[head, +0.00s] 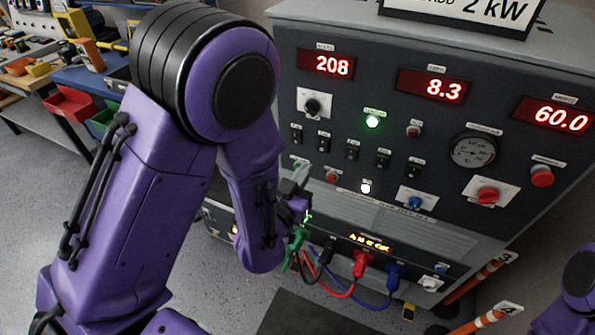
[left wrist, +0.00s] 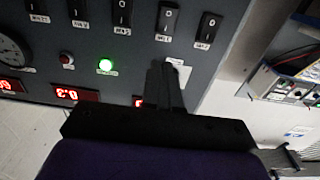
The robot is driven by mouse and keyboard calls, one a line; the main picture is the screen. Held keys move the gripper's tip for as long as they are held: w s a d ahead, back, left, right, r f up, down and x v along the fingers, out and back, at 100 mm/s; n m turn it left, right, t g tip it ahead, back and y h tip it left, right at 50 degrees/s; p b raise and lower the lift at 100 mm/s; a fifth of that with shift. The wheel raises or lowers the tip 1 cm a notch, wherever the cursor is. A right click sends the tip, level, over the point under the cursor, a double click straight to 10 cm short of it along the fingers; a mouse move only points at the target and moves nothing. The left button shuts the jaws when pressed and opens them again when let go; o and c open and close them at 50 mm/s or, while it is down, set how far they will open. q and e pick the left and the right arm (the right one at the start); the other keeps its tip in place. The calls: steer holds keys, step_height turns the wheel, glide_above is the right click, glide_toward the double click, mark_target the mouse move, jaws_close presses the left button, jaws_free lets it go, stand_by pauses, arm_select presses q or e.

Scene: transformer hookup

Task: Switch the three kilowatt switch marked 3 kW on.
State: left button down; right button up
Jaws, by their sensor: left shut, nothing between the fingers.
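A row of several black rocker switches (head: 352,149) runs across the dark control panel, and it also shows upside down in the left wrist view (left wrist: 122,12). Small labels sit by the switches, too small to read surely. The 3 kW one cannot be picked out with certainty; the rockers' positions are unclear. My left gripper (head: 299,180) is shut and empty, in front of the panel's lower left, below the row in the head view. In the left wrist view its fingers (left wrist: 165,75) point at the panel, close to the switches. My right gripper is out of view.
Red displays (head: 330,64) read 208, 8.3 and 60.0. A green lamp (head: 372,122) is lit. A black knob (head: 313,106) sits above the switches. Coloured plugs with cables (head: 362,264) stick out below. A sign on top (head: 470,10) reads 2 kW.

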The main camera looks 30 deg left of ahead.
arm_select(q)
steer(key=s, duration=0.1)
steer(key=s+p, duration=0.2)
steer(key=shift+r, duration=0.25)
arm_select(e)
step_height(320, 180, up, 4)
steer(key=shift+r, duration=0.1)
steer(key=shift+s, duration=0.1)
